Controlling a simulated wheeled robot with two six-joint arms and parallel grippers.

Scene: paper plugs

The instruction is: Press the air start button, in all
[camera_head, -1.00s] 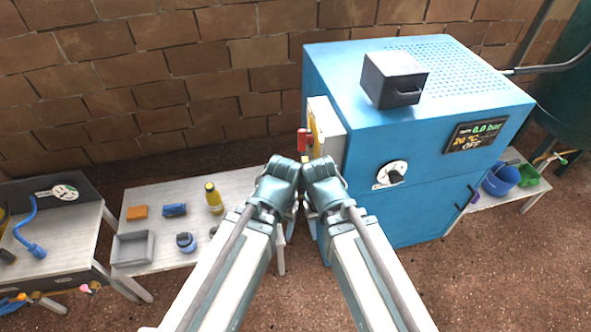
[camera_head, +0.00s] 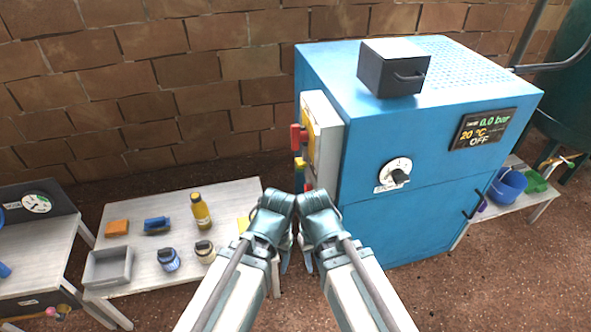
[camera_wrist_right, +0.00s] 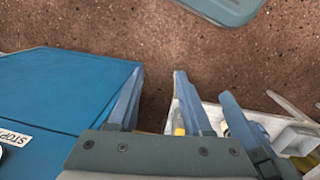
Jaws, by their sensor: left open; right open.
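The blue machine (camera_head: 400,225) stands right of centre in the head view. Its display (camera_head: 483,129) reads 0.0 bar, 20 °C and OFF. A round white dial with a dark knob (camera_head: 398,176) is on its front. A pale control box (camera_head: 322,140) is on its left side, with red (camera_head: 295,138) and yellow parts partly visible edge-on. I cannot make out a start button. My left gripper (camera_head: 284,264) and right gripper (camera_head: 308,264) are side by side, open and empty, in front of the machine's lower left edge. In the right wrist view, the machine (camera_wrist_right: 60,95) lies at the left.
A dark grey box with a handle (camera_head: 393,68) sits on the machine. A table (camera_head: 225,190) at the left holds a grey tray (camera_head: 109,266), a yellow bottle (camera_head: 200,211) and several small items. A blue bucket (camera_head: 507,187) stands on the right table. A brick wall (camera_head: 180,90) is behind.

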